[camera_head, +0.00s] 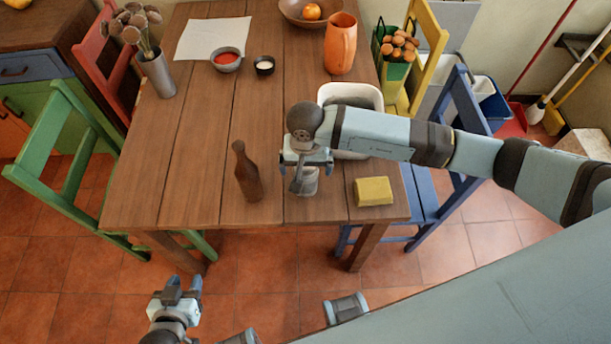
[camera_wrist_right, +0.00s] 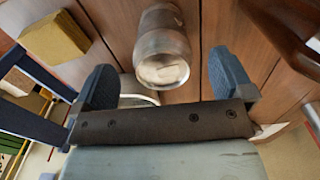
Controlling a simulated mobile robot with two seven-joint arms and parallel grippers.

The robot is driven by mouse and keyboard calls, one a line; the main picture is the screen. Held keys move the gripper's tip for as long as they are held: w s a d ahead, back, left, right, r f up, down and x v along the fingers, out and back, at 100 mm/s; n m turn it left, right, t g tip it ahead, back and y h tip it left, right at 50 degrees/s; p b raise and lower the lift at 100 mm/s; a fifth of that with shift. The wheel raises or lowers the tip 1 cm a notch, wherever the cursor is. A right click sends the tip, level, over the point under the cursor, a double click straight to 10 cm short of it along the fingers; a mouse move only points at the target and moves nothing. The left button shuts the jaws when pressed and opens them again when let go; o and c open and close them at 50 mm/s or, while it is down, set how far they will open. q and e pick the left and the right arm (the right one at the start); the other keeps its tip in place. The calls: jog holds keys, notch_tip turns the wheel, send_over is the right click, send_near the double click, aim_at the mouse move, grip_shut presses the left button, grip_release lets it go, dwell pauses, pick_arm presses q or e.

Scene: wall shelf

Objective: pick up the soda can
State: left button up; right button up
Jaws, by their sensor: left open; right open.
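The soda can (camera_head: 309,185), a grey, metallic can, stands near the front edge of the wooden table, partly hidden by my right gripper (camera_head: 307,170). In the right wrist view the can (camera_wrist_right: 162,52) shows its round end, with gaps to both blue-grey fingers of the right gripper (camera_wrist_right: 163,78). The right gripper is open and empty, right at the can and apparently not touching it. My left gripper (camera_head: 184,286) is open and empty, low over the floor in front of the table.
A brown bottle (camera_head: 247,174) stands left of the can, and a yellow block (camera_head: 373,191) lies to its right. A white bin (camera_head: 349,91) stands behind my right arm. An orange jug (camera_head: 340,45) and small bowls (camera_head: 227,63) are farther back. The table's left middle is clear.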

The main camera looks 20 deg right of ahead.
jog(key=f, duration=0.4)
jog(key=shift+w+d+f+p, duration=0.1)
jog(key=shift+w+f+p, duration=0.05)
jog(key=shift+w+p, duration=0.2)
jog(key=c, duration=1)
